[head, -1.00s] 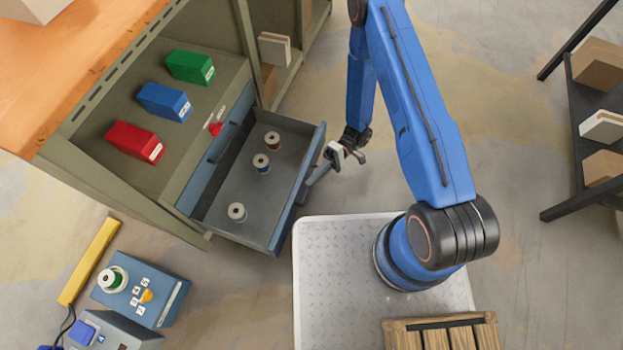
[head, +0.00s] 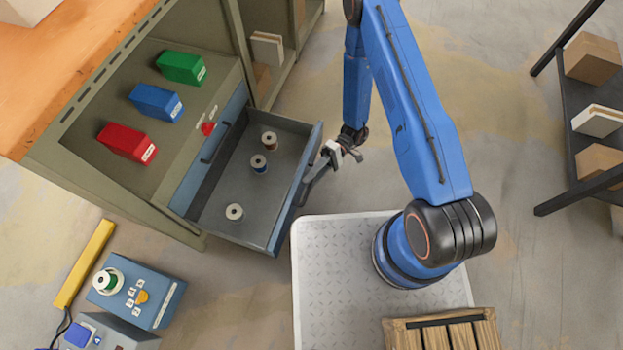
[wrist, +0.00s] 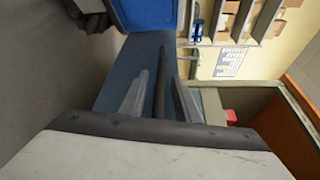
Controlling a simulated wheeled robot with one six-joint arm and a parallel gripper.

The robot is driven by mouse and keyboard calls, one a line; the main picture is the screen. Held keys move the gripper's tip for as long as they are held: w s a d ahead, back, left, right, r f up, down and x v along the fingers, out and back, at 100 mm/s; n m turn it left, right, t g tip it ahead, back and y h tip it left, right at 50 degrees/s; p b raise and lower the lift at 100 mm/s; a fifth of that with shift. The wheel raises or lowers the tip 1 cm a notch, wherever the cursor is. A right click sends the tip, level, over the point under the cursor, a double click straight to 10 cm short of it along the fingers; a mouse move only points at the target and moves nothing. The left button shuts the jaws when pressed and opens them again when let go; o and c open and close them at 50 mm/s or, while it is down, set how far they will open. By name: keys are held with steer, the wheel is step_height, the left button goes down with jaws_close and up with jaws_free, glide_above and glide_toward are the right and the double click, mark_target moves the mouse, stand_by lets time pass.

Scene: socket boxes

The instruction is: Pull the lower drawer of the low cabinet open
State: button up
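The lower drawer (head: 250,235) of the low cabinet (head: 100,190) stands well out, with its inside in sight. Its blue front faces my arm. My gripper (head: 310,185) is at the outside of that front, at the handle. In the wrist view my gripper (wrist: 160,100) has one grey finger on each side of the dark handle bar (wrist: 161,75) and appears shut on it. The blue drawer front (wrist: 115,85) lies beside the fingers. The upper drawer (head: 205,155) is closed above the open one.
Several spools, one of them (head: 234,212), lie in the open drawer. Green, blue and red boxes (head: 127,142) sit on the cabinet shelf. A blue control box (head: 150,290) and a yellow bar (head: 85,265) are at lower left. A dark rack (head: 575,125) stands right. Floor beyond my arm is clear.

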steer(key=v, duration=1.7)
steer(key=shift+w, duration=0.15)
steer(key=d+r+m+t+h, duration=0.1)
steer(key=d+r+t+h, duration=0.25)
steer(key=r, duration=1.25)
steer(key=d+r+m+t+h, duration=0.1)
steer(key=d+r+t+h, duration=0.2)
steer(key=r, duration=1.4)
steer(key=s+d+r+m+t+h, duration=0.2)
steer(key=s+r+t, duration=0.3)
steer(key=s+r, duration=0.4)
steer(key=s+d+r+m+t+h, duration=0.3)
steer(key=s+d+r+t, duration=0.2)
steer(key=s+r, duration=0.5)
steer(key=shift+s+d, duration=0.2)
steer(key=shift+s, duration=0.2)
